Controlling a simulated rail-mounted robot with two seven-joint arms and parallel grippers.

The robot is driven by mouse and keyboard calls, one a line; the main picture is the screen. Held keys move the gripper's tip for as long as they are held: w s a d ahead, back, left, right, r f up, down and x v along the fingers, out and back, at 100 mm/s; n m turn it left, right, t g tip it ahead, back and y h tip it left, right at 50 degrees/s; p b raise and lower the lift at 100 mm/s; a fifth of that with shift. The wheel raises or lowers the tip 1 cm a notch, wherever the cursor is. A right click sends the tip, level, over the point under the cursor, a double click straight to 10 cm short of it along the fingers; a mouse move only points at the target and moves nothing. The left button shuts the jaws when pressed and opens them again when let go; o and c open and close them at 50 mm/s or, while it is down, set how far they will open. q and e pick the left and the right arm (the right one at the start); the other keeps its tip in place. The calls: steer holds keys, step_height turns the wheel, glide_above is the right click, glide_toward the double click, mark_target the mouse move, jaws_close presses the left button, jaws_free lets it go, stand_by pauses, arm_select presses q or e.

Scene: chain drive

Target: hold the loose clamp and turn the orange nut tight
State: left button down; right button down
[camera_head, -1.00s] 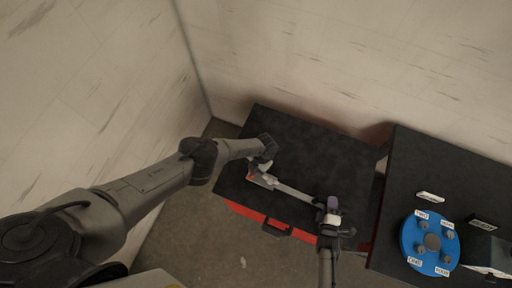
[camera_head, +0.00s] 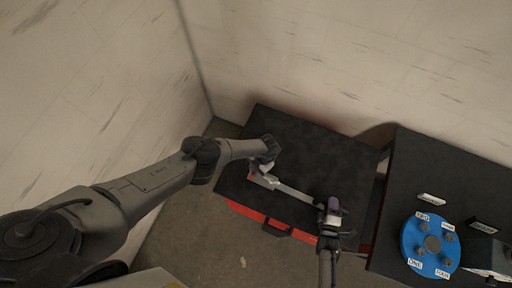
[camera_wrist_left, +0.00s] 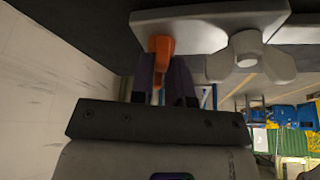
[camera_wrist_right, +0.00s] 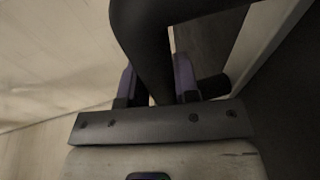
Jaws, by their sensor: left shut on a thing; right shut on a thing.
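A light grey clamp (camera_head: 292,192) lies as a long bar across the black table top in the head view. Its plate shows in the left wrist view (camera_wrist_left: 213,27), with a grey wing knob (camera_wrist_left: 248,57). My left gripper (camera_head: 268,160) is at the bar's left end, shut on the orange nut (camera_wrist_left: 160,47), which shows between its fingers in the left wrist view. My right gripper (camera_head: 332,206) is at the bar's right end, shut on a dark curved part (camera_wrist_right: 150,45) that fills the right wrist view's centre. How that part joins the clamp cannot be told.
The black table top (camera_head: 310,145) is clear behind the bar; its front is red with a dark handle (camera_head: 276,226). A second black table (camera_head: 420,165) at the right bears a blue disc (camera_head: 431,244) with labels and knobs. Walls stand behind and at the left.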

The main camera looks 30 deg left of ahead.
arm_select(q)
steer(key=shift+m+t+y, duration=0.3)
steer(key=shift+m+y, duration=0.2)
steer(key=shift+m, duration=1)
stand_by(1.9)
steer(key=c, duration=1.1)
jaws_free()
steer(key=shift+d, duration=0.1)
steer(key=shift+v, duration=4.05)
